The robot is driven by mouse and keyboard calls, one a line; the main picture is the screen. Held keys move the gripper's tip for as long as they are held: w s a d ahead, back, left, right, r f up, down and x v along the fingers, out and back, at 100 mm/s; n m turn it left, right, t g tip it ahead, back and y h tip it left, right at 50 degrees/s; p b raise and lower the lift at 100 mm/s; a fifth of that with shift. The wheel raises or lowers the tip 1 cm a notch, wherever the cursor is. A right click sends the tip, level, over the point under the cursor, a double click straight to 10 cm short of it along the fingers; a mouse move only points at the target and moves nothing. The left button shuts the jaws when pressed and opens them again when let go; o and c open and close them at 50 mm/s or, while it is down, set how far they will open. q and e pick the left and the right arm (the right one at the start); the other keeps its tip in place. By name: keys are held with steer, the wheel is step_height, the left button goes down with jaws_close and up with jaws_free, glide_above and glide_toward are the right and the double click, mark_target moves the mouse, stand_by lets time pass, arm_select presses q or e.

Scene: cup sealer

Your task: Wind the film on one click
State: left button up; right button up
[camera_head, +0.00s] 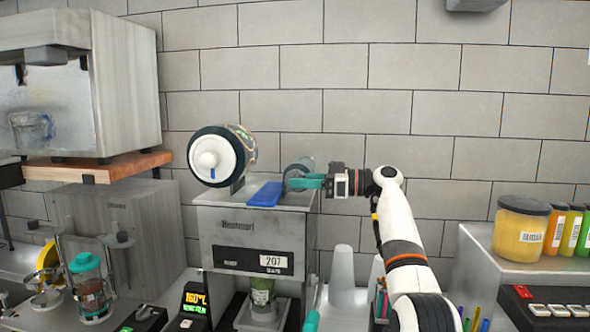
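The cup sealer (231,240) stands at the centre, with a display reading 207. A large film roll (212,160) with a white hub and knob sits on its top left. A smaller grey roll (297,168) sits on its top right. My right gripper (306,182) reaches in from the right, its teal fingertips at the smaller roll's near side. The fingers overlap in this view, so their gap and any grip on the roll are unclear.
A blue flat piece (266,194) lies on the sealer's top between the rolls. A green cup (262,295) sits in the sealer's lower bay. White cup stacks (342,275) stand right of the sealer, beneath my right arm. A yellow jar (520,228) and bottles stand far right.

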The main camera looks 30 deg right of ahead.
steer(key=shift+p+x, duration=0.35)
steer(key=shift+x, duration=0.7)
arm_select(q)
steer(key=shift+r, duration=0.65)
arm_select(e)
steer(key=shift+w+d+f, duration=0.15)
steer(key=shift+w+f, duration=0.05)
steer(key=c, duration=0.8)
steer(key=shift+f+b, duration=0.15)
steer(key=shift+b, duration=0.2)
steer(key=t+y+b, duration=0.1)
steer(key=y+b, duration=0.1)
steer(key=b, duration=0.3)
steer(key=t+y+b, duration=0.2)
steer(key=b, duration=0.4)
steer(key=shift+f, duration=0.4)
arm_select(q)
step_height(320, 180, down, 14)
steer(key=b, duration=0.2)
arm_select(e)
steer(key=shift+r+t+y, duration=0.25)
steer(key=shift+t+y, duration=0.35)
steer(key=shift+y, duration=0.2)
